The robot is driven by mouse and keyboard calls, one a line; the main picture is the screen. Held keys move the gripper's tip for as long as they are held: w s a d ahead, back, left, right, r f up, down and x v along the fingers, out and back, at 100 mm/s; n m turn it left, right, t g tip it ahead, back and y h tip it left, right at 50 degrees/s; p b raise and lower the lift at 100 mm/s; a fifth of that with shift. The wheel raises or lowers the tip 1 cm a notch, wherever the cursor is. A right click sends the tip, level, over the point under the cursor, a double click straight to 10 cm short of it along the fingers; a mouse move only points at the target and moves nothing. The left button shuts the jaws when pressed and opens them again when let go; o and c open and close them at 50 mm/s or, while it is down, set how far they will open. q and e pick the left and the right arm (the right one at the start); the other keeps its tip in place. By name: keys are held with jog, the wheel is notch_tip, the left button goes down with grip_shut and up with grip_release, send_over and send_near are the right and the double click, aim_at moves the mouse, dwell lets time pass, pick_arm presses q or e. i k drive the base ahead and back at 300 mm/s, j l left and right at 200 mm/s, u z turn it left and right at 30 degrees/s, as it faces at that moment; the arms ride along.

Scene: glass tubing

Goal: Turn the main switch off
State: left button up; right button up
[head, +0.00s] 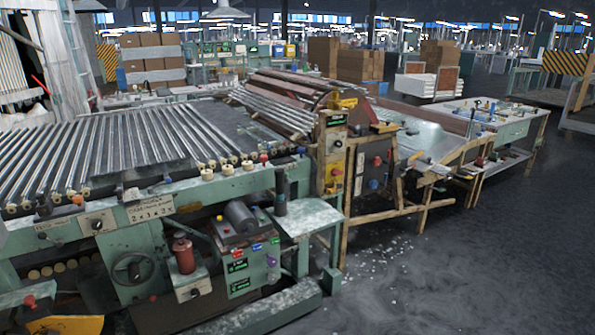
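No control is clearly readable as the main switch. A grey control box (373,168) with a red knob (377,160) and a blue knob (374,184) faces me at the machine's right end. A tan panel (335,160) with coloured buttons and a green label stands just left of it. A lower green-grey control unit (241,262) carries red, blue and green labels. Switch positions are too small to tell. Neither of my grippers is in view.
A long green machine (110,245) bearing glass tubes (110,140) fills the left. A small side table (300,215) juts from it. A wooden-legged bench (430,160) extends right. The dark floor (450,270) at front right is open, with small white debris.

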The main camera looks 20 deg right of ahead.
aim_at(336, 172)
jog(key=i+l+u, duration=0.15)
jog(key=l, duration=0.25)
jog(key=i+l+u, duration=0.15)
jog(key=l, duration=0.2)
jog(key=i+l+u, duration=0.1)
jog(key=l, duration=0.35)
jog(key=i+l+u, duration=0.15)
jog(key=l, duration=0.3)
jog(key=i+l+u, duration=0.15)
jog(key=l, duration=0.25)
jog(key=i+l+u, duration=0.15)
jog(key=l, duration=0.35)
